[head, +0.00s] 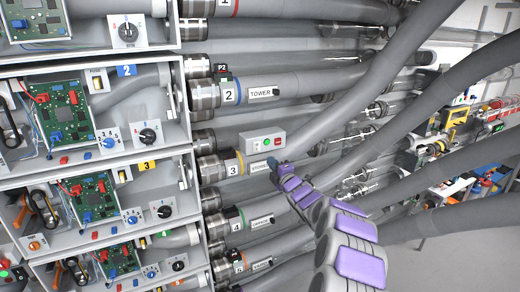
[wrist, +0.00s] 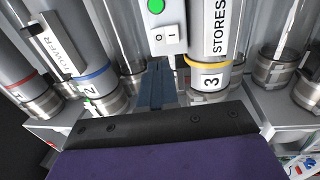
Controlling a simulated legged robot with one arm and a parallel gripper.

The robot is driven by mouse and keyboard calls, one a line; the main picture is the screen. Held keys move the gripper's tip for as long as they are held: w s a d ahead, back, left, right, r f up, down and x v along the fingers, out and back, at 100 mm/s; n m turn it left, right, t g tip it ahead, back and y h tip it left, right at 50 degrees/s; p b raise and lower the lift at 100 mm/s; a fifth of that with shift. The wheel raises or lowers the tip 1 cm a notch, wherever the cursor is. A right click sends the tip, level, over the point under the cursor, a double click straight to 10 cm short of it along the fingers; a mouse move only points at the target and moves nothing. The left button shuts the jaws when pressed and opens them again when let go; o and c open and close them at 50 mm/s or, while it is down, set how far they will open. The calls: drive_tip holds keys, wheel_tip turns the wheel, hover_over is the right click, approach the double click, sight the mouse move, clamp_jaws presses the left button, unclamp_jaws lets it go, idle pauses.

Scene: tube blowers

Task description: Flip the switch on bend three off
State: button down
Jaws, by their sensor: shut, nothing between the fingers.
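Bend three is the grey tube with a yellow band and a "3" label (head: 233,166); in the wrist view its label (wrist: 211,82) is at right of centre, with "STORES" above. A small grey switch box (head: 257,145) sits by this tube, with a green light and a red patch on its face. In the wrist view the box's white rocker switch (wrist: 168,39), marked O and I, is below the lit green light (wrist: 155,6). My gripper (head: 272,163) is shut and empty, just below the box. Its narrow blue fingers (wrist: 157,70) point toward the switch; contact cannot be told.
The tube labelled "2" (head: 230,95) runs above, and its label (wrist: 90,91) is left of my fingers in the wrist view. Open cabinets with green circuit boards (head: 60,112) stand at left. Large grey hoses (head: 370,75) cross close to my arm at right.

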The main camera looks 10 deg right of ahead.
drive_tip(key=p, duration=0.2)
approach(257, 145)
drive_tip(key=x, duration=0.3)
drive_tip(key=shift+w+a, duration=0.2)
drive_tip(key=shift+w, duration=0.3)
drive_tip(key=shift+w+a+r, duration=0.15)
drive_tip(key=shift+w, duration=0.15)
drive_tip(key=shift+w+a+p, duration=0.15)
drive_tip(key=shift+w+p, duration=0.15)
drive_tip(key=shift+w, duration=0.25)
drive_tip(key=shift+w+a, duration=0.2)
drive_tip(key=shift+w, duration=0.3)
